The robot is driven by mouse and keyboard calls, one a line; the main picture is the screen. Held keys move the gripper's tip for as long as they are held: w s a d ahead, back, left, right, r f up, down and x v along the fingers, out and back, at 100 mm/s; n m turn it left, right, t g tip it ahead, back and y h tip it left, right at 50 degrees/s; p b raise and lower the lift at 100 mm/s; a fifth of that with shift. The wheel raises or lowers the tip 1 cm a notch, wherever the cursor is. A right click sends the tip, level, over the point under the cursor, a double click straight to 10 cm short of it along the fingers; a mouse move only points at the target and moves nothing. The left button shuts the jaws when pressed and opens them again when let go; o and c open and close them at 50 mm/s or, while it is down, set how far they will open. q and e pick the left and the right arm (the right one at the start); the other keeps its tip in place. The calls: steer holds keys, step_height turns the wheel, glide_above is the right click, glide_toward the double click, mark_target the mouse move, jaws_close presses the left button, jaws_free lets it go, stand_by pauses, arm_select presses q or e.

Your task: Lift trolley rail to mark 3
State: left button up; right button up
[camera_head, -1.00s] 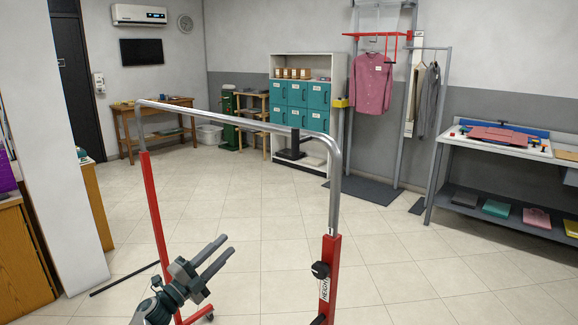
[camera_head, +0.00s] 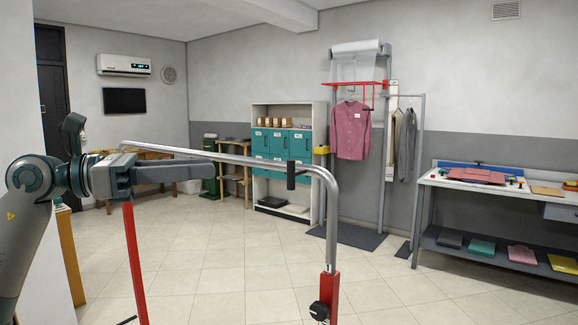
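The trolley's silver rail (camera_head: 250,160) crosses the middle of the camera_head view above two red uprights, the left one (camera_head: 134,265) and the right one (camera_head: 330,288). A black knob (camera_head: 319,311) is on the right upright at the bottom edge. A black grip (camera_head: 291,176) hangs from the rail. My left gripper (camera_head: 208,176) comes in from the left, its fingers level and pointing right, just below the rail's left part in the picture. The fingers are seen nearly edge-on, so their gap is unclear. It covers the left post's top. My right gripper is out of view.
A worktable (camera_head: 432,184) with folded items stands at right. A shelf unit (camera_head: 258,112) with teal lockers stands behind the rail. A pink shirt (camera_head: 351,130) hangs from a stand at the back wall. The tiled floor (camera_head: 400,290) between trolley and worktable is clear.

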mark_target(291, 172)
arm_select(q)
steer(key=shift+d, duration=0.15)
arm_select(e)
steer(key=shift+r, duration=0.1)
